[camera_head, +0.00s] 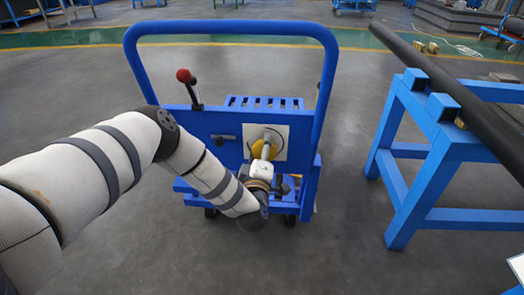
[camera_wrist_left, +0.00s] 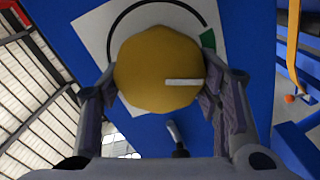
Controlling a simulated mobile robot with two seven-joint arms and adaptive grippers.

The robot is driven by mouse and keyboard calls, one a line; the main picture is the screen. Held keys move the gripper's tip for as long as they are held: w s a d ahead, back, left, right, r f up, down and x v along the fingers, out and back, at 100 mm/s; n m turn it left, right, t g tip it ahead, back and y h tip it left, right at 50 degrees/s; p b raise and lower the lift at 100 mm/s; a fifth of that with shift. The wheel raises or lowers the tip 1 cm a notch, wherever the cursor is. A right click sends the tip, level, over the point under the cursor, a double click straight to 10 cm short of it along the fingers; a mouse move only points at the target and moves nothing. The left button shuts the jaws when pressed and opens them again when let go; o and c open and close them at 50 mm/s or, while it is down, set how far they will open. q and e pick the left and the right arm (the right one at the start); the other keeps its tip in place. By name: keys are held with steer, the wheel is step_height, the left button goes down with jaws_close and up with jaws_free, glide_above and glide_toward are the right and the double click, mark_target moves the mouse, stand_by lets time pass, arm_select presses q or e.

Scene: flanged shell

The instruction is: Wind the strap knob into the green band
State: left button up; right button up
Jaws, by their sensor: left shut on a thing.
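The yellow strap knob (camera_head: 258,147) sits on a white plate (camera_head: 278,133) on the blue cart's panel. In the left wrist view the knob (camera_wrist_left: 150,65) fills the middle, with a white pointer mark (camera_wrist_left: 184,82) directed to the right. A black arc runs around the knob on the plate (camera_wrist_left: 92,30) and the green band (camera_wrist_left: 209,41) is at its upper right end. The pointer lies below the green band, not in line with it. My left gripper (camera_head: 264,160) is shut on the knob, one finger on each side. My right gripper is not in view.
The blue cart has a tall tubular handle (camera_head: 235,28), a red-ball lever (camera_head: 189,88) and a small dark lever (camera_head: 223,137) left of the plate. A blue stand (camera_head: 440,150) bearing a long dark pipe (camera_head: 450,85) is at the right. Open floor lies between.

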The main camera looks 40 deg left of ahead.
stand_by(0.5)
arm_select(q)
steer(key=o, duration=1.2)
steer(key=v, duration=1.2)
steer(key=shift+s, duration=0.1)
